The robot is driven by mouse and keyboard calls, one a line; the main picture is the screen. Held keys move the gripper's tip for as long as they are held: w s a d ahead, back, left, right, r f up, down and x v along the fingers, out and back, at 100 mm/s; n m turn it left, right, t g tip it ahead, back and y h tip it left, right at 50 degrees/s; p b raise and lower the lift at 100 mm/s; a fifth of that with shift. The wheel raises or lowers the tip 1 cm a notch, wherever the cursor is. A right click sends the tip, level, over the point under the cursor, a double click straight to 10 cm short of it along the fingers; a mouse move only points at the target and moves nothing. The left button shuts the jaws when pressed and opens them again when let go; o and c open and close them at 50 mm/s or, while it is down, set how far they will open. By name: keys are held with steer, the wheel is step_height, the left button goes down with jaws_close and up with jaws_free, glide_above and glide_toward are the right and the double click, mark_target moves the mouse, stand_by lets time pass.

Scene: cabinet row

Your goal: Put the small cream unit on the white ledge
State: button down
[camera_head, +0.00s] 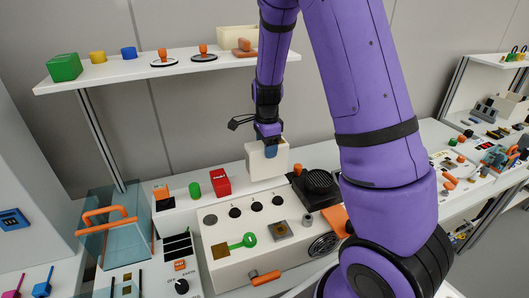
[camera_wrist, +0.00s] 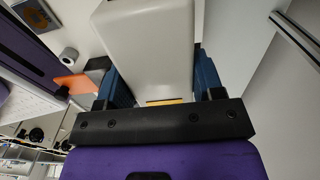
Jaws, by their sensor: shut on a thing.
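The small cream unit (camera_head: 265,163) is a boxy block in my gripper (camera_head: 270,148), just above or at the back of the cream panel below; I cannot tell whether it touches anything. In the wrist view the unit (camera_wrist: 150,35) fills the upper middle, between the two blue fingers of my gripper (camera_wrist: 155,82). The gripper is shut on it. The white ledge (camera_head: 120,69) is a shelf along the back wall at upper left, above and left of the gripper.
On the ledge stand a green block (camera_head: 64,67), yellow and blue pieces, two orange-handled pieces and a cream bin (camera_head: 237,37). Below are a red block (camera_head: 220,181), a green cylinder (camera_head: 194,189), a panel with knobs (camera_head: 215,252), a dark speaker-like unit (camera_head: 318,184) and a clear box (camera_head: 110,225).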

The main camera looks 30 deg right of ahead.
steer(key=shift+w+d+f, duration=0.1)
steer(key=shift+w+d, duration=0.1)
steer(key=shift+w, duration=0.4)
steer(key=shift+w+d, duration=0.2)
steer(key=shift+w, duration=0.35)
steer(key=shift+s+a+f, duration=0.1)
steer(key=shift+f, duration=1.65)
steer(key=shift+c, duration=1.2)
jaws_free()
steer(key=shift+f, duration=0.15)
